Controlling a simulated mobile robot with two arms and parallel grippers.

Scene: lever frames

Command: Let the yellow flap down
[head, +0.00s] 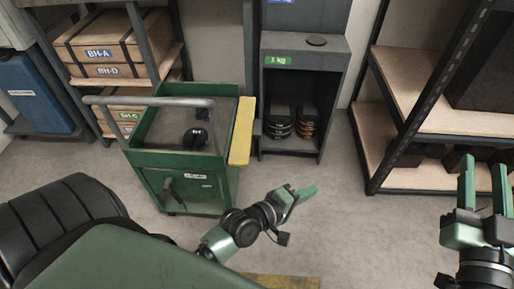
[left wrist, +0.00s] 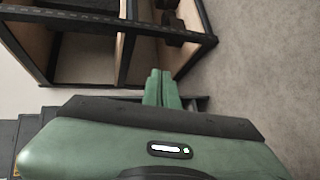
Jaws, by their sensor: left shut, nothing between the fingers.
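The yellow flap (head: 241,132) runs along the right side of the green cart (head: 190,178). It sticks out about level with the cart's top rim, and whatever supports it from below is hidden. My left gripper (head: 308,192) is shut and empty, below and right of the flap in the head view, apart from it. Its closed fingers (left wrist: 161,88) show in the left wrist view, where neither flap nor cart is seen. My right gripper (head: 484,178) is open and empty at the far right, well away from the cart.
A dark cabinet (head: 342,95) with stacked weights stands behind the flap. A shelving rack (head: 385,140) is on the right, and crates (head: 110,45) are on a rack at back left. The cart has a grey handle (head: 150,101). Floor (head: 310,172) right of the cart is clear.

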